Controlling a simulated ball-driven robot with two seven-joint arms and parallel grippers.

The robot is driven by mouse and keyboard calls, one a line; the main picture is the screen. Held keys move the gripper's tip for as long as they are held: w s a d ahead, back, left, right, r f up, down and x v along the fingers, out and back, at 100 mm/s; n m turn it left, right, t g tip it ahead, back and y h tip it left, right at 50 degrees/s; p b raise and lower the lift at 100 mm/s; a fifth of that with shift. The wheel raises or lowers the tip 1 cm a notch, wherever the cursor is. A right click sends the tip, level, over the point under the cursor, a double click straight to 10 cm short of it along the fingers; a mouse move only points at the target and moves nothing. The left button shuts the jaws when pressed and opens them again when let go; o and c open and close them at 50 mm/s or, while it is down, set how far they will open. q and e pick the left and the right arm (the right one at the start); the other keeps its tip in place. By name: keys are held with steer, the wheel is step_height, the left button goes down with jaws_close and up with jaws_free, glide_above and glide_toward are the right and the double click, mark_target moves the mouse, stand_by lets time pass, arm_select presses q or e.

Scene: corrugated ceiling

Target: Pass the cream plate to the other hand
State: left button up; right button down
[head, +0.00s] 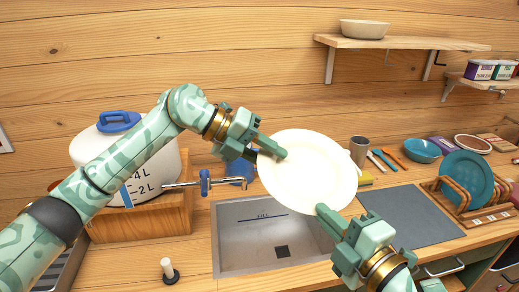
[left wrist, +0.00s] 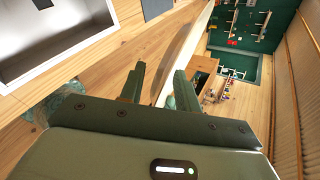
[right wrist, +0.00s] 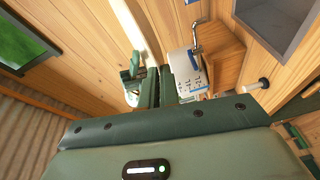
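The cream plate (head: 310,172) is held up in the air, tilted, over the sink in the head view. My right gripper (head: 328,216) is shut on its lower right rim; in the right wrist view the plate shows edge-on (right wrist: 138,28), running down to the nearly closed fingers (right wrist: 159,88). My left gripper (head: 270,150) is at the plate's upper left rim. In the left wrist view its fingers (left wrist: 160,88) stand apart with the plate's edge (left wrist: 180,55) between them, closer to the right finger, and a gap on the left side. Fingertips behind the plate are hidden.
Below is the sink (head: 270,238) with a tap (head: 190,184). A white water container (head: 128,160) stands at left. A dish rack (head: 462,205) with a teal plate, a teal bowl (head: 422,150) and a grey cup (head: 359,150) are at right. A shelf (head: 400,43) is above.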

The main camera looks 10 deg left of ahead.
arm_select(q)
steer(key=shift+c, duration=0.3)
jaws_close()
steer(key=shift+r, duration=0.1)
arm_select(e)
steer(key=c, duration=1.6)
jaws_free()
steer(key=shift+o, duration=0.2)
